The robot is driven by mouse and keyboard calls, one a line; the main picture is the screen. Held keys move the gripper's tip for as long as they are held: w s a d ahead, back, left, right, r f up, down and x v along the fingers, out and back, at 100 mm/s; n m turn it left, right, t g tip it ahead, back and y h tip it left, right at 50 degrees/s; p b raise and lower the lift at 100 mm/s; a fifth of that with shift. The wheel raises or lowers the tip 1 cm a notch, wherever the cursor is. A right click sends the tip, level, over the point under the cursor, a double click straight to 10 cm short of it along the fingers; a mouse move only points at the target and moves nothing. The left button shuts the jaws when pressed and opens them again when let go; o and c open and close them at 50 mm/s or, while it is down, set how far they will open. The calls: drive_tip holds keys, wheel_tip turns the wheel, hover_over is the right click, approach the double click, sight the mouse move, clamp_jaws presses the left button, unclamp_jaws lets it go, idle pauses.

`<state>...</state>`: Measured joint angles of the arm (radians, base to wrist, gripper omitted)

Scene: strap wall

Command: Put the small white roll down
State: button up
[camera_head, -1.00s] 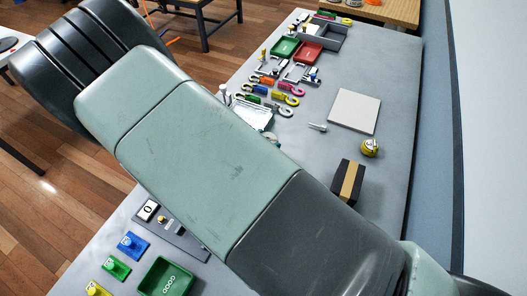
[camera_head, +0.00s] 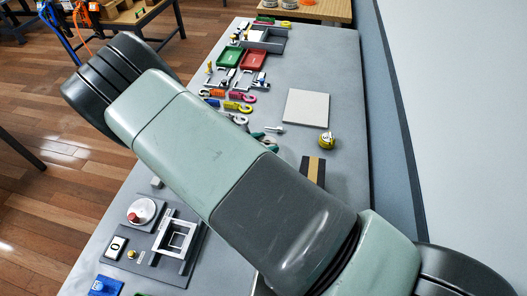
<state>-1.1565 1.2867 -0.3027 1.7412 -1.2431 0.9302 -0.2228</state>
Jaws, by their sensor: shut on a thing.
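My arm crosses the picture from lower right to upper left and covers the middle of the grey table (camera_head: 335,80). My gripper is not in view; it is hidden behind the arm or outside the picture. I cannot make out the small white roll in a grip. Small pale spools (camera_head: 289,4) stand far off on a wooden bench at the top, too small to tell more.
Near left are a white round dial with a red knob (camera_head: 134,217), a white square frame (camera_head: 175,239) and a blue block (camera_head: 105,286). Beyond my arm are a pale square plate (camera_head: 307,108), yellow tape measure (camera_head: 327,141), black-and-tan block (camera_head: 313,169), hooks and trays. The right edge is mostly clear.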

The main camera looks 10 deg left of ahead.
drive_tip(key=shift+f, duration=1.85)
drive_tip(key=shift+f, duration=0.15)
drive_tip(key=o, duration=1.1)
drive_tip(key=shift+c, duration=0.2)
drive_tip(key=v, duration=1.2)
drive_tip(key=shift+s, duration=0.1)
